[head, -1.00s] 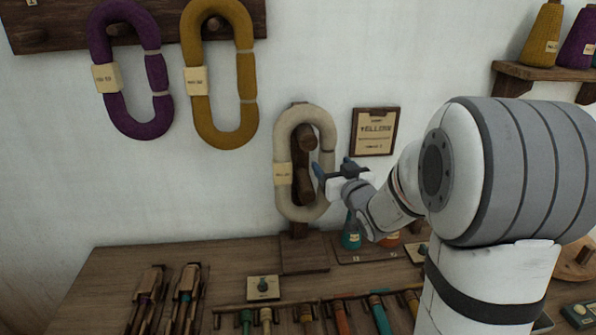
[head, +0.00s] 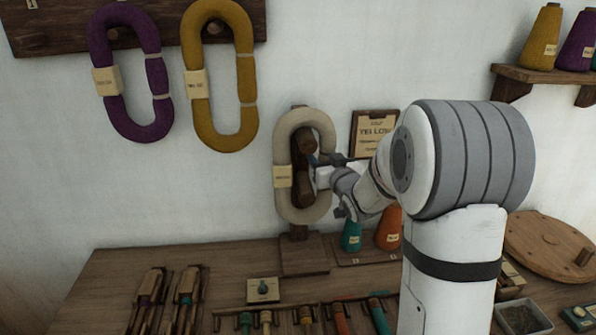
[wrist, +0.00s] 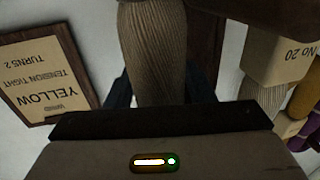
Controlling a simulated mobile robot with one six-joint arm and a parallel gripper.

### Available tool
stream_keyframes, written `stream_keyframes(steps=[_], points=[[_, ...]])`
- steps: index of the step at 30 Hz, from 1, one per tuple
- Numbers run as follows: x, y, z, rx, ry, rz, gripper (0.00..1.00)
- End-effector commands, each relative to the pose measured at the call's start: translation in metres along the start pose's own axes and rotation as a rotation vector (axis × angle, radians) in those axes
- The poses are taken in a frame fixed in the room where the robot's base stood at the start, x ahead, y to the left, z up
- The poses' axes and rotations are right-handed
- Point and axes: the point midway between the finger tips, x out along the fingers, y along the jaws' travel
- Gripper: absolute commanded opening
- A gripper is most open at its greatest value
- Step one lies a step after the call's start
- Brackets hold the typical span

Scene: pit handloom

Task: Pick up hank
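A cream hank (head: 283,150) with a paper label hangs on a wooden post stand (head: 305,252) at the back of the table. My gripper (head: 315,165) is at the right strand of this hank. In the wrist view, the strand (wrist: 155,45) runs between the two dark blue fingers of my gripper (wrist: 160,95). The fingers stand apart on either side of the strand; their tips are partly hidden, and I cannot tell if they touch the yarn. A purple hank (head: 100,45) and a mustard hank (head: 193,110) hang from the wall rack at upper left.
A placard reading YELLOW (head: 368,128) is on the wall right behind my arm. Teal (head: 351,238) and orange (head: 388,232) cones stand right of the stand. Shuttles and bobbins line the table front. A round wooden disc (head: 545,240) lies at right.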

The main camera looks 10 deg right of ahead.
Motion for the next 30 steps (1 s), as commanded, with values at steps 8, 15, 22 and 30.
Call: stream_keyframes(steps=[8, 15, 22, 30], points=[[0.0, 0.001, 0.0, 0.0, 0.0, 0.001, 0.26], [0.0, 0.001, -0.001, 0.0, 0.001, 0.001, 0.16], [0.0, 0.001, -0.005, 0.0, 0.002, 0.001, 0.16], [-0.025, -0.004, -0.014, 0.0, 0.001, 0.002, 0.16]])
